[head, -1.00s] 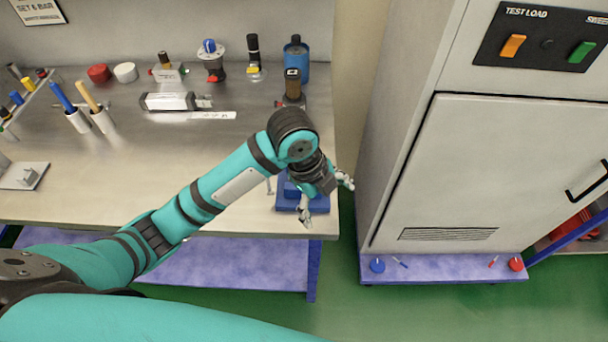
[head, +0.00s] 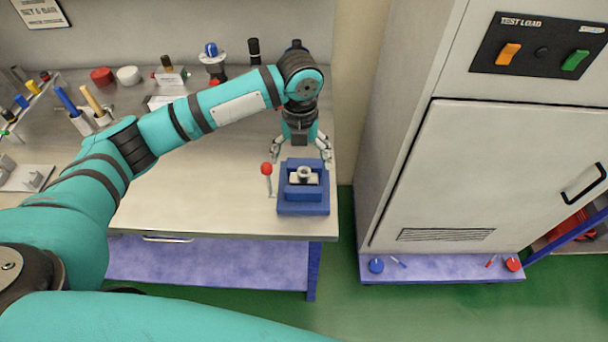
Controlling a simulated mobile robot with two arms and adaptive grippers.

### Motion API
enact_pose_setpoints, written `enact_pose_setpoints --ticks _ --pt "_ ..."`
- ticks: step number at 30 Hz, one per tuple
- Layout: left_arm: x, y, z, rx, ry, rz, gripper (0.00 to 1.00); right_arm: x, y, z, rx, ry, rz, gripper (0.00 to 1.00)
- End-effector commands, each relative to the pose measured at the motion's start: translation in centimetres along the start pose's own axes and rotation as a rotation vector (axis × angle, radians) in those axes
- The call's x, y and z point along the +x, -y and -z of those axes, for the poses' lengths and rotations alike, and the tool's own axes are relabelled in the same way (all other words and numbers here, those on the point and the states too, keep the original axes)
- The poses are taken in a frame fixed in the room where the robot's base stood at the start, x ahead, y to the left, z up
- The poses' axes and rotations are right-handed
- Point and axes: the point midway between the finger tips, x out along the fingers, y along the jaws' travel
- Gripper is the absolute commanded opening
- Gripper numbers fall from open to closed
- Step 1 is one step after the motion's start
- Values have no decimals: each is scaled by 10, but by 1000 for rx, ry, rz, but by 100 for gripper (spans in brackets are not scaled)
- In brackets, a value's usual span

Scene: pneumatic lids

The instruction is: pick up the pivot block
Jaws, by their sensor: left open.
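A blue vise-like fixture (head: 303,207) sits on the bench near its front right corner. A small pale block with a round grey top (head: 304,174) sits between its raised blue sides; it looks like the pivot block, though I cannot be sure at this size. My left gripper (head: 301,156) is open and empty just behind the fixture, its fingers spread wide on either side. It appears apart from the block. My right gripper is not in view.
A red-knobbed lever (head: 266,170) stands just left of the fixture. Blue and yellow handled tools (head: 88,103) stand at the left, near a metal plate (head: 28,180). A grey cabinet (head: 470,180) stands right of the bench. The bench's front middle is clear.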

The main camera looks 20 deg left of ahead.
Motion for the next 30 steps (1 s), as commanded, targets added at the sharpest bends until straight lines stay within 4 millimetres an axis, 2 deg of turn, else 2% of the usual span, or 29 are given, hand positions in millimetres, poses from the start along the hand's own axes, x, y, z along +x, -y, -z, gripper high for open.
enact_pose_setpoints --ticks 4,10,13,17,21,29,30 --pt "24 0 0 -1 -2 -1 94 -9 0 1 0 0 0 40" --pt "37 1 0 0 0 1 94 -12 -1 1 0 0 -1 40" --pt "46 4 1 1 -2 0 94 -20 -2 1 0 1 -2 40" --pt "66 8 0 0 -2 -1 94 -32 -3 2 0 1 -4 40" --pt "84 7 0 0 0 -1 94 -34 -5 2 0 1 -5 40" --pt "89 7 -1 1 3 1 94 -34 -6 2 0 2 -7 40" --pt "88 7 -1 1 3 1 92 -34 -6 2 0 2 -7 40"
